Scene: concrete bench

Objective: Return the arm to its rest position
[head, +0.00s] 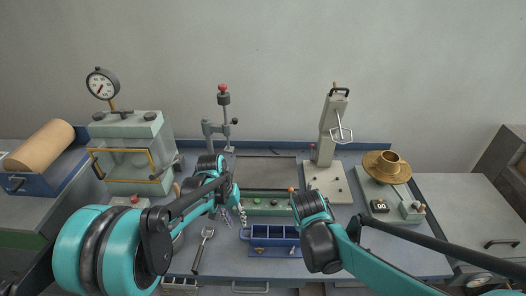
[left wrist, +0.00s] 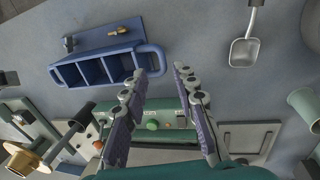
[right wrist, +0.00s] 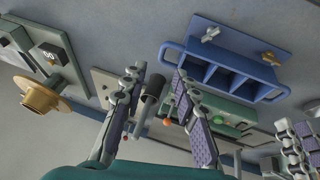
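My left gripper (head: 238,212) hangs over the middle of the bench, just left of a blue bin. In the left wrist view its two fingers (left wrist: 160,70) stand apart with nothing between them. My right arm comes in from the right in the head view, and its wrist hides most of its gripper. In the right wrist view that gripper (right wrist: 160,70) has its fingers spread, with no object held. The left gripper's fingers (right wrist: 300,145) also show at the right edge there.
The blue bin (head: 270,251) with three compartments lies between my arms. A wrench or scoop-like tool (head: 203,249) lies left of it. Behind stand a green control strip (head: 265,207), a lever press (head: 325,150), a glass-fronted cabinet (head: 126,165) and a brass flanged piece (head: 387,168).

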